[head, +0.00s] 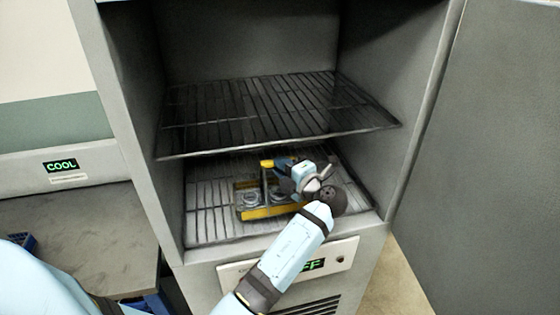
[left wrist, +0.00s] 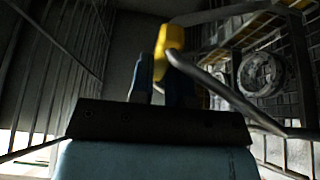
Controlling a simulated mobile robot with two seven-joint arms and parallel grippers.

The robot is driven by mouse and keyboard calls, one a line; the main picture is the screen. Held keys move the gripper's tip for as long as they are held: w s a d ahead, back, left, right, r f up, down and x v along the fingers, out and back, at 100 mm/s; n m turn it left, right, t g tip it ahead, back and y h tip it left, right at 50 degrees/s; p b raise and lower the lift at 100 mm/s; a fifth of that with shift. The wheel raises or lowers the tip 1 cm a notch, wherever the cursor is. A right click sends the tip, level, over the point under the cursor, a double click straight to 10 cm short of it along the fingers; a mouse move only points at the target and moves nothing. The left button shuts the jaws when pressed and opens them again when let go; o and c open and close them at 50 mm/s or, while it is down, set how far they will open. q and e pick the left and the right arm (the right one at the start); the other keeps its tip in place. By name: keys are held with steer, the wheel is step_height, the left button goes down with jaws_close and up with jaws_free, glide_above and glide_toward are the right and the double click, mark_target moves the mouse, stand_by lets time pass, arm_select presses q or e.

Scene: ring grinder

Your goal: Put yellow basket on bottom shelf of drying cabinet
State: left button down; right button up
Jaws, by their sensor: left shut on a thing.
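The yellow basket (head: 258,212) is inside the drying cabinet, low over or on the bottom shelf (head: 205,215); I cannot tell whether it touches the wires. Round metal parts lie in it. My left gripper (head: 284,167) reaches in from the front and is shut on the basket's yellow upright handle (head: 268,182). In the left wrist view the fingers (left wrist: 158,80) meet at the yellow handle (left wrist: 170,40), with a round part (left wrist: 262,74) to the right. My arm hides the basket's right side. My right gripper is not in view.
A wire upper shelf (head: 275,110) spans the cabinet just above my gripper. The cabinet door (head: 490,150) stands open at the right. A panel with a green display (head: 315,264) sits below the opening. A bench with a "COOL" display (head: 61,166) stands at the left.

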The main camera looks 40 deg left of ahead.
arm_select(q)
steer(key=shift+d+r, duration=0.1)
steer(key=shift+f+b, duration=0.25)
steer(key=shift+b, duration=0.2)
steer(key=c, duration=1.1)
jaws_free()
steer(key=shift+r, duration=0.1)
